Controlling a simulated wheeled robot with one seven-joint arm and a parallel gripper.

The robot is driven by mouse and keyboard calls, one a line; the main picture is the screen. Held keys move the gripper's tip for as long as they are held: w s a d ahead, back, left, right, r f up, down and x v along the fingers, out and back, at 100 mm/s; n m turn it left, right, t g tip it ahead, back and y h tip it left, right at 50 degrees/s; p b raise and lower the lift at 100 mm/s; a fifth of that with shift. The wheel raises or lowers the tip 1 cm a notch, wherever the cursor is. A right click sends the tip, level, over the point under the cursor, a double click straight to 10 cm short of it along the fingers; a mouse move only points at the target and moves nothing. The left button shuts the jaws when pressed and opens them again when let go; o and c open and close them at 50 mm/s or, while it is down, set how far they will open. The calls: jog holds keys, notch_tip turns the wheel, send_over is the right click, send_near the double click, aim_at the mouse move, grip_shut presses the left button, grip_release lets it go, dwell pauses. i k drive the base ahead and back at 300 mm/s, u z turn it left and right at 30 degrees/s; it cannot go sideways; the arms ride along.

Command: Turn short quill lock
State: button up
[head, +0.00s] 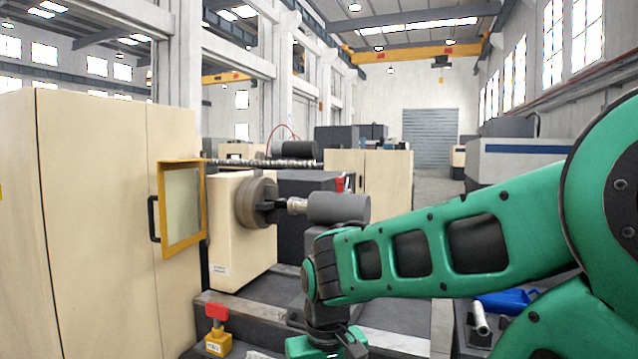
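I cannot tell for certain which part is the short quill lock. A small red handle (340,184) shows behind a grey barrel (340,207), near a dark machine block. The barrel lies level, its pale metal nose pointing left at a round chuck (257,202). A second red handle (216,312) sits on a yellow block (217,343) at the lower front. My green arm reaches in from the right, passing in front of the barrel's lower area, and bends down at the bottom centre. My gripper's fingers are not visible.
A beige cabinet (100,220) with a yellow-framed window door (183,208) fills the left. A long ribbed screw (265,163) runs behind the chuck, towards a dark upper cylinder (295,149). A blue object (505,300) lies at lower right, partly hidden by my arm.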

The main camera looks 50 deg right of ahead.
aim_at(340, 181)
jog(key=u, duration=1.45)
jog(key=i, duration=0.95)
jog(key=z, duration=3.3)
jog(key=i, duration=1.05)
jog(key=z, duration=0.1)
